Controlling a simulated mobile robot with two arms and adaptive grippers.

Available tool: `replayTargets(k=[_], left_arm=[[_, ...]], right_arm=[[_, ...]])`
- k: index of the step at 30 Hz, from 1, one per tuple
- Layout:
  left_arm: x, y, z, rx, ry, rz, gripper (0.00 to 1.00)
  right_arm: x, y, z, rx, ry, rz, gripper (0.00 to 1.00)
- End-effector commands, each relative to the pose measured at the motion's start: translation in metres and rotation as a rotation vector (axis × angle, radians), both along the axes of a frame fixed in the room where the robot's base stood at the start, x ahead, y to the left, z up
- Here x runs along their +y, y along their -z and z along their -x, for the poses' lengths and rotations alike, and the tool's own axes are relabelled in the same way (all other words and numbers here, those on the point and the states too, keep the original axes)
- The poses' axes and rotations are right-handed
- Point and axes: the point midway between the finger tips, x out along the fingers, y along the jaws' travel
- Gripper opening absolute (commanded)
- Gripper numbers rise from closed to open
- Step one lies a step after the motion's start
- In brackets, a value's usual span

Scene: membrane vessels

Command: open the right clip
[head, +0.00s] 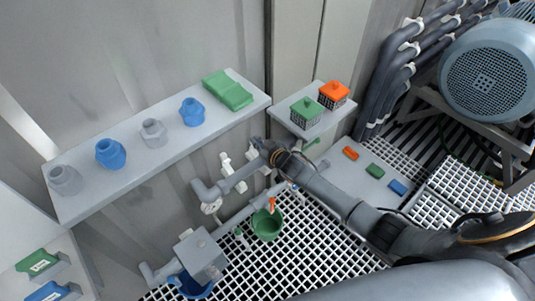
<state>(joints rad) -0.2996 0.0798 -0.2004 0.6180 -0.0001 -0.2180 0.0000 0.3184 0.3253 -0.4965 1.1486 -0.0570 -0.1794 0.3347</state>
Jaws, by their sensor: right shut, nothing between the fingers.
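A pale membrane vessel (234,180) is fixed low along the wall, joined to a grey pipe elbow. One white clip (225,160) stands up at its left part. A second white piece (252,153), which looks like the right clip, shows at its right end beside my gripper. My right gripper (261,146) reaches in from the right and is shut and empty at this end. Whether it touches the clip I cannot tell; the gripper and arm hide part of that end. My left gripper is out of view.
A shelf (135,155) above holds blue and grey fittings and a green pack (228,91). Two lidded baskets, green (306,112) and orange (333,94), stand at right. A green bucket (267,225) sits below on the grating. A motor (490,70) and pipes fill the upper right.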

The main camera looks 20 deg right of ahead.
Motion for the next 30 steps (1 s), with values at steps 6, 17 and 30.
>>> replayTargets(k=[6,17,30], left_arm=[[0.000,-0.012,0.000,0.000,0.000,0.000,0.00],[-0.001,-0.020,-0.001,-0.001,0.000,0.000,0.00],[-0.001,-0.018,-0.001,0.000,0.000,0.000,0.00]], right_arm=[[0.004,-0.005,-0.007,0.038,-0.002,0.011,0.00],[0.008,0.000,-0.023,0.128,0.002,0.047,0.00],[0.010,-0.001,-0.028,0.127,0.001,0.045,0.00]])
